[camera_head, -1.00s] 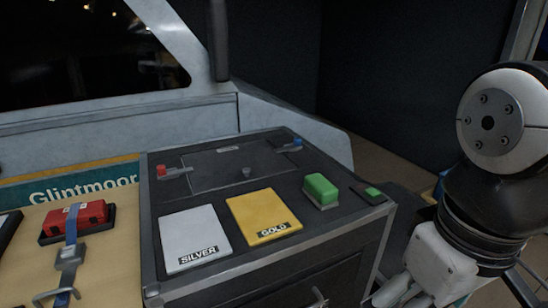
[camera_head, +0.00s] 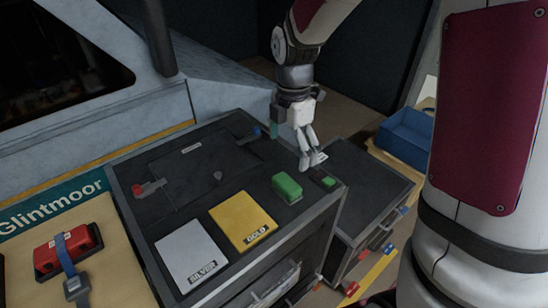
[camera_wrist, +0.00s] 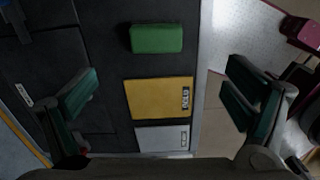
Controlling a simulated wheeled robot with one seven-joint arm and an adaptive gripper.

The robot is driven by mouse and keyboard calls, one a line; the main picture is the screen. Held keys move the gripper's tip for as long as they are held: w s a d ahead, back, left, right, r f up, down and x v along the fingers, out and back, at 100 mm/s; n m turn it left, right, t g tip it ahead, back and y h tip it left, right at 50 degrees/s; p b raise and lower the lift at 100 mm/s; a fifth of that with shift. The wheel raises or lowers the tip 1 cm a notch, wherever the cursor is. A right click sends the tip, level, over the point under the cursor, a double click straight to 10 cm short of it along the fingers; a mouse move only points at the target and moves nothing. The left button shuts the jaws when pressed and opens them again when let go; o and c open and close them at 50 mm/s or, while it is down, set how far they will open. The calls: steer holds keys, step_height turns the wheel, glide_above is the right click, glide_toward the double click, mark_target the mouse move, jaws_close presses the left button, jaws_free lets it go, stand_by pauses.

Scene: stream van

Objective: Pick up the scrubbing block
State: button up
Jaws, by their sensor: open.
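A green block (camera_head: 287,187), which I take to be the scrubbing block, sits on the dark cabinet top beside the gold card. My gripper (camera_head: 312,160) points down above the cabinet's right part, a little behind and right of the block, apart from it. In the wrist view the fingers of my gripper (camera_wrist: 162,98) are spread wide and empty. The green block (camera_wrist: 157,38) shows there above the gold card, toward the top of the picture and between the lines of the two fingers.
A gold card (camera_head: 243,221) and a silver card (camera_head: 191,257) lie left of the block. Red (camera_head: 150,188) and blue (camera_head: 251,135) handled latches are on the cabinet top. A strapped red box (camera_head: 68,250) is at left.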

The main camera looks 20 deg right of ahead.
mark_target(287, 182)
steer(key=f, duration=0.9)
steer(key=f+p, duration=0.1)
steer(key=f, duration=0.4)
steer(key=shift+w, duration=0.35)
steer(key=c, duration=1.3)
